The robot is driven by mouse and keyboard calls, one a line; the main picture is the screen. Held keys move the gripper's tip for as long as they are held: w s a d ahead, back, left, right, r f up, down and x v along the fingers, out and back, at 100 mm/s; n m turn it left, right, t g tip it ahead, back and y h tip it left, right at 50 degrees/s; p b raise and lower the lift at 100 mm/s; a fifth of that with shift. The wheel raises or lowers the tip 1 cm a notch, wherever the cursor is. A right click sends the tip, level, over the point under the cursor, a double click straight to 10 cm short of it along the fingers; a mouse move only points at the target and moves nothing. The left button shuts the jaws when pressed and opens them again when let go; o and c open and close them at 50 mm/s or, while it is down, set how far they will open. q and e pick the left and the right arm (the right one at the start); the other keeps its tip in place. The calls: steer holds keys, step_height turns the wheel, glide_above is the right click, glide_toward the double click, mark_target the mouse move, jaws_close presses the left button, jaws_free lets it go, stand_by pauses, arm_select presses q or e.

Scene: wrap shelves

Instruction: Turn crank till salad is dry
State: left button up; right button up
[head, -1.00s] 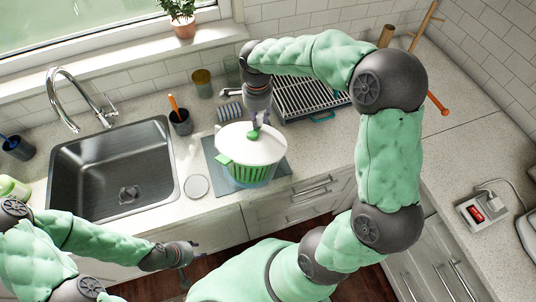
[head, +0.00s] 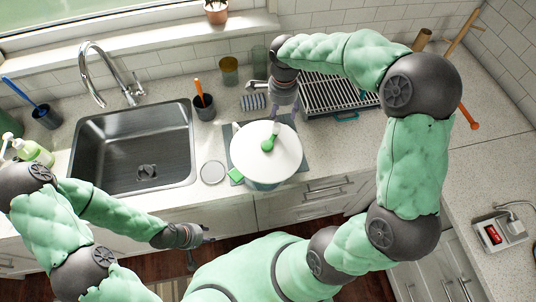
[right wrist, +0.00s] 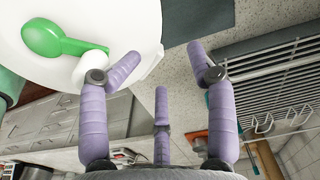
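The salad spinner has a round white lid (head: 283,158) with a green crank (head: 268,144) on top. Its bowl (head: 268,185) stands on a grey mat (head: 296,136) between the sink and the drying rack. My right gripper (head: 285,113) is at the lid's far right edge, apart from the green crank. In the right wrist view its purple fingers (right wrist: 163,64) are spread with nothing between them. One finger lies close to the lid and a white part of the crank; contact cannot be told. My left gripper (head: 202,250) is low before the counter front, fingers spread and empty.
The sink (head: 135,145) with its tap (head: 108,75) is left of the spinner. A drying rack (head: 340,95) is behind right. A dark cup (head: 204,105) with an orange-handled tool stands behind left. A round disc (head: 213,172) lies on the counter beside the spinner.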

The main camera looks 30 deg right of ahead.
step_height(320, 180, up, 8)
steer(key=p, duration=0.5)
stand_by(0.5)
stand_by(2.1)
